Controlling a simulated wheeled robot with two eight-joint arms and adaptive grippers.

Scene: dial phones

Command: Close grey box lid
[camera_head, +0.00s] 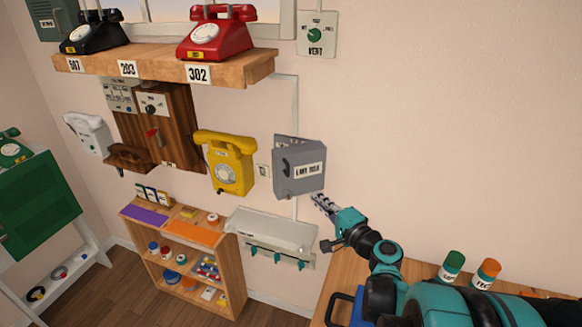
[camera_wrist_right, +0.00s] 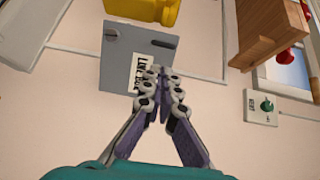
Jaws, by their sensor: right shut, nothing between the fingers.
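The grey box (camera_head: 299,178) hangs on the wall right of the yellow phone. A white label with dark lettering is on its front, and a dark handle-like mark is at its left. A grey edge shows behind its top; I cannot tell exactly how far the lid stands open. In the right wrist view the box (camera_wrist_right: 120,55) is ahead, its label partly covered by the fingers. My right gripper (camera_head: 319,200) is shut and empty, just below the box's lower right corner; it also shows in the wrist view (camera_wrist_right: 160,76). I cannot tell whether it touches the box. My left gripper is out of view.
A yellow phone (camera_head: 228,165) hangs left of the box. A white tray with hooks (camera_head: 270,232) is below it. A wooden table (camera_head: 345,268) with two capped jars is at lower right. The wall right of the box is clear.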

